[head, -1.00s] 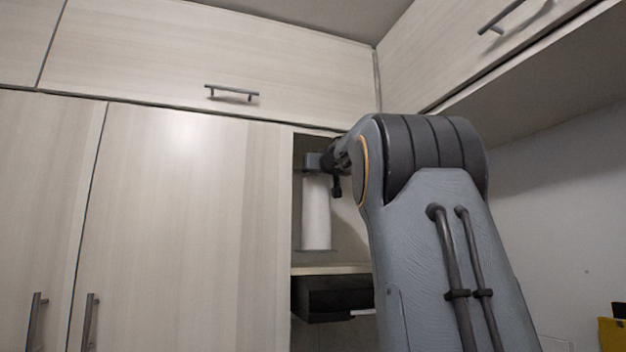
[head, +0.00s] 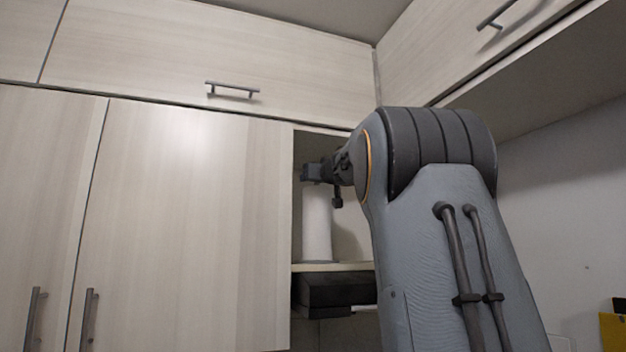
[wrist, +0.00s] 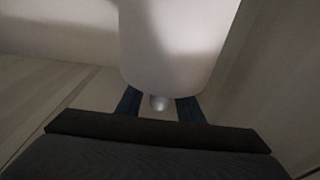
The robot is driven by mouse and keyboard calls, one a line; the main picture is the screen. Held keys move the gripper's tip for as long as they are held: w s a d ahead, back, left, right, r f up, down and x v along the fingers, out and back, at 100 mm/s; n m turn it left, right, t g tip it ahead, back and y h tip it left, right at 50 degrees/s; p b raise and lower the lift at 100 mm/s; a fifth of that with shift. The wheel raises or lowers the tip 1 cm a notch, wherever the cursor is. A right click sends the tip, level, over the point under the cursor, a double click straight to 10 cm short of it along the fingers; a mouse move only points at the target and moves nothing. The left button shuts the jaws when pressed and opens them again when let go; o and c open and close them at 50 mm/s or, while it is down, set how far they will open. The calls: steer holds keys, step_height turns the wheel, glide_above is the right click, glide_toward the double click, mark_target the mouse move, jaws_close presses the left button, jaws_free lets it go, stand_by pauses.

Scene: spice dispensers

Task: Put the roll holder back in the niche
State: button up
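The roll holder (head: 316,230), with a white paper roll, stands upright in the niche (head: 345,230) beside the tall cabinet door. Its base is at the shelf (head: 330,267) and looks to rest on it. My gripper (head: 311,173) is at the top of the holder. In the wrist view, its two blue fingers (wrist: 159,105) are on either side of the holder's silver knob (wrist: 159,102), with a visible gap to each side. The white roll (wrist: 170,45) fills the top middle and partly hides the fingertips.
A dark box (head: 330,290) sits below the niche shelf. The closed cabinet door (head: 190,220) borders the niche on the left. An upper cabinet (head: 210,55) is above. My arm hides the niche's right side in the head view.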

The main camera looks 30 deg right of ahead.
steer(key=shift+r, duration=0.1)
steer(key=shift+s, duration=0.1)
steer(key=b+v, duration=0.3)
steer(key=v, duration=0.8)
steer(key=shift+s, duration=0.4)
steer(key=shift+a, duration=0.1)
